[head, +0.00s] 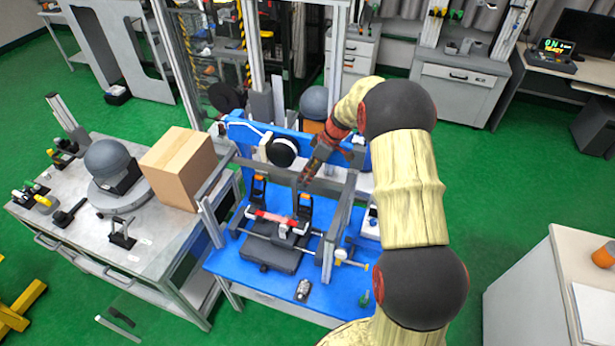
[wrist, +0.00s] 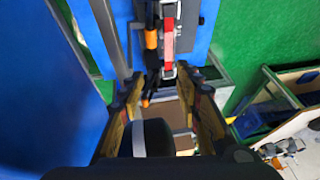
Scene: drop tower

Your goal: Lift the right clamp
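The right clamp (head: 304,205) is black with an orange tip and stands upright at the right end of a red-and-white bar (head: 272,217) on the fixture. The left clamp (head: 258,188), of the same kind, stands at the bar's other end. My gripper (head: 303,183) is above the right clamp, pointing down. In the wrist view its two fingers (wrist: 165,100) are spread apart. A black part with an orange tip (wrist: 147,102) shows between them, apparently the right clamp. I cannot tell whether the fingers touch it.
The fixture stands on a blue table (head: 225,262), with grey uprights (head: 333,235) on both sides of the clamps. A grey bench (head: 150,245) at left carries a cardboard box (head: 180,165) and a grey dome (head: 112,163). Green floor is free between the blue table and the white cabinet (head: 535,290).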

